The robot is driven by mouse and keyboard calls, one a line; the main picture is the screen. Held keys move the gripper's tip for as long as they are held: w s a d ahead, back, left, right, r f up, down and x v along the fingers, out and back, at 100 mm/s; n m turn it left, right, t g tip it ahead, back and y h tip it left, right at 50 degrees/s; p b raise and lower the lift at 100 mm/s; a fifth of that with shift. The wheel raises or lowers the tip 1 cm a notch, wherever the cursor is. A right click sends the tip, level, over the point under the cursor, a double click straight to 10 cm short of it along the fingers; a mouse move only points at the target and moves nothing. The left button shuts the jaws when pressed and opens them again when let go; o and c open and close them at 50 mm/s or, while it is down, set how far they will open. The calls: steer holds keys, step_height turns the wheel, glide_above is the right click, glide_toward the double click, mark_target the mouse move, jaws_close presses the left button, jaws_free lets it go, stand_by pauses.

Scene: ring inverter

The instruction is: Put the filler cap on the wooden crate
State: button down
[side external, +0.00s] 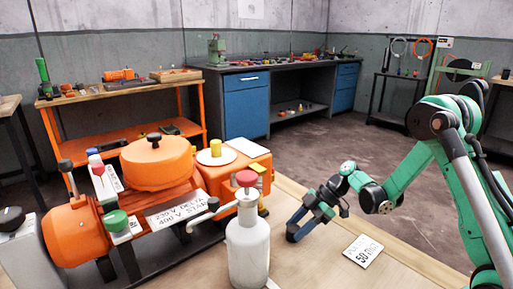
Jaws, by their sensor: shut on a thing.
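My gripper (305,220) is at the middle right, low over the pale wooden top, with its dark fingers pointing down and left. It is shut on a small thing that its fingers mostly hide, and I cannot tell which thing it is. I cannot single out the filler cap.
The orange machine (75,232), with a lettered plate (178,216), fills the left. A white "50" card (362,251) lies right of my gripper. An orange bench (125,88) and a blue-fronted workbench (247,105) stand behind. The wooden top near the card is clear.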

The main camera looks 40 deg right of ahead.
steer(key=shift+c, duration=2.1)
jaws_free()
steer(key=shift+f, duration=0.1)
steer(key=v, duration=1.2)
steer(key=s+a+r+m+t+h, duration=0.1)
steer(key=s+a+r+m+h, duration=0.1)
steer(key=a+m+h, duration=0.2)
steer(key=s+a+r+m+t+h, duration=0.2)
steer(key=a+m+h, duration=0.2)
steer(key=a+m, duration=0.5)
steer(key=shift+s+a+r+m+t, duration=0.2)
steer(key=shift+a+r+m+t, duration=0.1)
steer(key=shift+a, duration=0.1)
